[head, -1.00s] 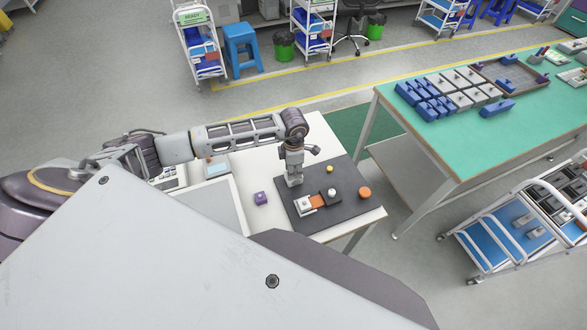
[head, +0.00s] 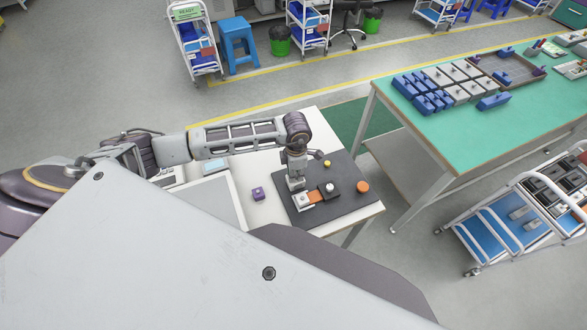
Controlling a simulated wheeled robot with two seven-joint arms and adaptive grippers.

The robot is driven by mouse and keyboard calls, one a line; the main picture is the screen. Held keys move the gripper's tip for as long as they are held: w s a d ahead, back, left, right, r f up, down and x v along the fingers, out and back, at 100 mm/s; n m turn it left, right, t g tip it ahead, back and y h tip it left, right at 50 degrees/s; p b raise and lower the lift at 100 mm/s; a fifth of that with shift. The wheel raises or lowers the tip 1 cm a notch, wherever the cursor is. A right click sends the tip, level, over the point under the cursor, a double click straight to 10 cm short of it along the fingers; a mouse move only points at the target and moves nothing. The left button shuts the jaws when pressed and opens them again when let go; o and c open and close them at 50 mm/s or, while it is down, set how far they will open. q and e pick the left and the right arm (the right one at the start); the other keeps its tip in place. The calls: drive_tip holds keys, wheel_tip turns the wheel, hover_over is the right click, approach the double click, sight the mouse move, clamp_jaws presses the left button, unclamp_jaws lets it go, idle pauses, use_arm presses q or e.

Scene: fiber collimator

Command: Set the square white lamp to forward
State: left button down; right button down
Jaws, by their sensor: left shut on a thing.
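The square white lamp (head: 303,204) is a small white block with a lighter knob on top, on the dark mat (head: 342,206) on the white table. An orange piece (head: 316,197) lies to its right, between it and a dark block with a white knob (head: 331,190). My left gripper (head: 297,187) points down at the back of the white lamp and is shut on it. The fingertips are small here, and the exact contact is hard to see. My right gripper is not in view.
A purple cube (head: 258,194) sits left of the mat. A yellow knob (head: 327,163) and an orange round button (head: 363,187) are at the mat's back and right. A green-topped table (head: 470,120) stands to the right.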

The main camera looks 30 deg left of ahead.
use_arm(q)
drive_tip(key=shift+s+d+f, duration=0.1)
drive_tip(key=shift+s+d, duration=0.05)
drive_tip(key=shift+d, duration=0.05)
drive_tip(key=c, duration=1.3)
unclamp_jaws()
drive_tip(key=shift+r, duration=0.2)
drive_tip(key=shift+r, duration=0.6)
wheel_tip(320, 180, up, 10)
drive_tip(key=shift+r, duration=0.25)
